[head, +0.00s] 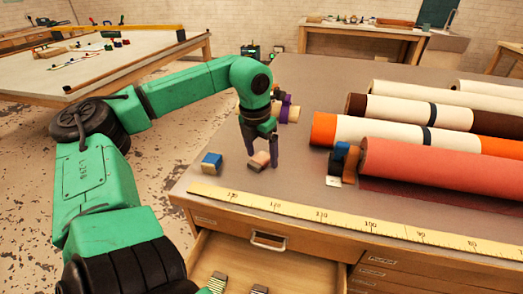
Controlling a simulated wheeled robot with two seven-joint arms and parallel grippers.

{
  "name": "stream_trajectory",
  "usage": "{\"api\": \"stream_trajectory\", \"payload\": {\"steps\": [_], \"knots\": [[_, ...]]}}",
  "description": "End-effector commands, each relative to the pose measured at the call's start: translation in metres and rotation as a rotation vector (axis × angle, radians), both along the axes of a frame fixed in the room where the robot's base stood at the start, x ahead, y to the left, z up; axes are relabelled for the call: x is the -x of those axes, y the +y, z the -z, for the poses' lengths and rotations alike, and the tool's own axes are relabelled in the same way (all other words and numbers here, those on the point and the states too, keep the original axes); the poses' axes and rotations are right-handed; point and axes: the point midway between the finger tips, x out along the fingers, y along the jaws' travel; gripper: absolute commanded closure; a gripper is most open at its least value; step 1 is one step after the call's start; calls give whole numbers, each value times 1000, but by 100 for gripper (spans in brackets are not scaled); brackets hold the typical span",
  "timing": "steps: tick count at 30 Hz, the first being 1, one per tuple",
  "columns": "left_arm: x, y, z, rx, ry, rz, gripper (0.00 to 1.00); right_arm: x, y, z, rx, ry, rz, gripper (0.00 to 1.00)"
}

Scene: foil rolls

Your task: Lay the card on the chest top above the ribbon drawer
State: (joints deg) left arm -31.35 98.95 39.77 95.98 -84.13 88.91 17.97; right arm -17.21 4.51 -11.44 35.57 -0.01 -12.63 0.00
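My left gripper (262,155) points down over the chest top (310,95), near its left front edge. Its dark fingers stand apart, with a small pinkish block (259,162) at their tips. I cannot tell whether they touch it. A small flat white piece (333,182), possibly the card, lies on the top in front of a blue and orange object (345,160). Below the top a drawer (240,265) is pulled open, with small striped pieces (217,282) inside. I cannot tell which drawer is the ribbon drawer. My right gripper is out of view.
A blue block (211,162) sits left of the gripper. Purple and tan spools (287,110) stand behind it. A yellow measuring strip (320,215) runs along the front edge. Large rolls, including a red one (440,170), fill the right. The back middle of the top is clear.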

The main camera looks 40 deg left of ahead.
Motion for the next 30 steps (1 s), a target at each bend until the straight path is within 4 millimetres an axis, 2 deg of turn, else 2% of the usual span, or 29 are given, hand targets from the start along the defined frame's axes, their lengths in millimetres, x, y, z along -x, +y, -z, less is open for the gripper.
{"api": "stream_trajectory", "payload": {"steps": [4,8,15,18,22,30], "knots": [[0,0,-5,0,-2,0,16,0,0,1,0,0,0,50],[2,0,-23,-2,-6,0,16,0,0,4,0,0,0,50],[12,-1,-87,-4,-6,-2,16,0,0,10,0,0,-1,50],[15,-1,-107,-3,-3,-1,16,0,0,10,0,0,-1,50],[18,-2,-119,-1,-1,-1,16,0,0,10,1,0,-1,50],[18,-2,-119,-1,0,0,16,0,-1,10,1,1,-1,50]]}}
